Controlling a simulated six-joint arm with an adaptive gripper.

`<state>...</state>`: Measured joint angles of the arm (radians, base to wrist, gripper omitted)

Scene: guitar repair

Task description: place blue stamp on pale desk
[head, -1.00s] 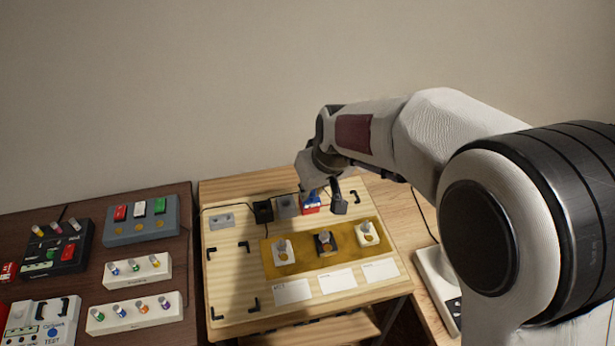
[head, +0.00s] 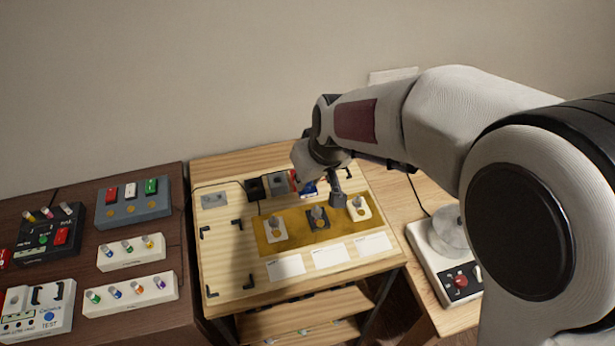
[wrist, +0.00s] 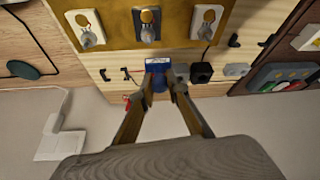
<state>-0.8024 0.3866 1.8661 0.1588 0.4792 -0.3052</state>
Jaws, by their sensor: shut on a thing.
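A blue stamp (wrist: 158,67) with a pale label sits between the two fingertips of my gripper (wrist: 162,82) in the wrist view; the jaws are shut on it. In the head view the blue (head: 309,188) shows under my gripper (head: 312,178), near the back of the pale wooden desk (head: 218,262). My wrist partly hides it. A small red part (head: 293,180) shows beside my gripper in the head view. I cannot tell what it belongs to, nor whether the stamp touches the desk.
A black box (head: 255,187) and grey boxes stand near the back. A mustard mat (head: 262,243) with several toggle switches lies in front, with white cards (head: 285,267) below it. Black corner marks frame bare wood at left. A dark desk (head: 190,225) holds control boxes.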

